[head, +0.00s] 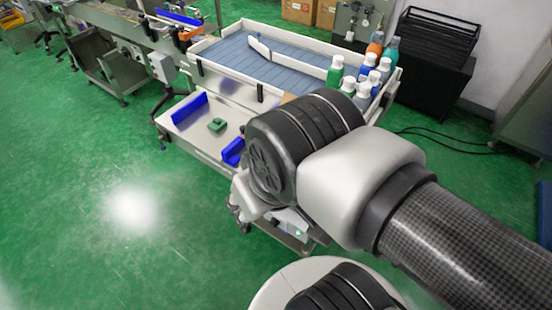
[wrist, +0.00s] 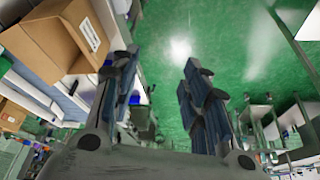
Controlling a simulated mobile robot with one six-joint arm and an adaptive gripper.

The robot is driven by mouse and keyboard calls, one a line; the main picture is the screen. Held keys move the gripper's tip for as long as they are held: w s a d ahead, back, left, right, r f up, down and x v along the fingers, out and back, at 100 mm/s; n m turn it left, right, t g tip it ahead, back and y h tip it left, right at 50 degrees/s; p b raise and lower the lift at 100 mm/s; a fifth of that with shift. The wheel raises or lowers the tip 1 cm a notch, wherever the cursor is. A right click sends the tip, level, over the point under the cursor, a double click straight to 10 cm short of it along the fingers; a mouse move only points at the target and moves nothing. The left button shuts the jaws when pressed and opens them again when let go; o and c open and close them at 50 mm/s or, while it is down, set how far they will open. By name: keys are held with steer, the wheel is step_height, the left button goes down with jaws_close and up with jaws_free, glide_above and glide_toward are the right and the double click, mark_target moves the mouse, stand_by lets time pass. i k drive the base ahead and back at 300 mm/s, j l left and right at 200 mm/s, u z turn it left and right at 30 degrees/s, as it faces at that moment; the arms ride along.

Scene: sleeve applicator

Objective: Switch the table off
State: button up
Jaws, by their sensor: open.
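The table (head: 222,72) has a blue-grey slatted top with white side rails, and it stands behind my arm in the head view. Several capped bottles (head: 363,85) crowd its right end. A small grey box with a green spot (head: 298,233) shows low under my arm, near the table's lower frame; I cannot tell whether it is the table's switch. My gripper (wrist: 160,58) is open and empty in the wrist view, its two dark fingers apart with green floor beyond. In the head view my arm hides the fingers and part of the table's near side.
A cardboard box (wrist: 62,42) is close on the left in the wrist view. A black rack (head: 432,45) stands at the right. Green floor (head: 90,200) is clear at the left.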

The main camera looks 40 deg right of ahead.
mark_target(274, 223)
steer(key=j+z, duration=0.15)
steer(key=z, duration=1.1)
steer(key=k+j, duration=0.6)
steer(key=k, duration=0.2)
steer(key=k+j+z, duration=0.1)
steer(key=k+j, duration=0.2)
steer(key=k, duration=0.15)
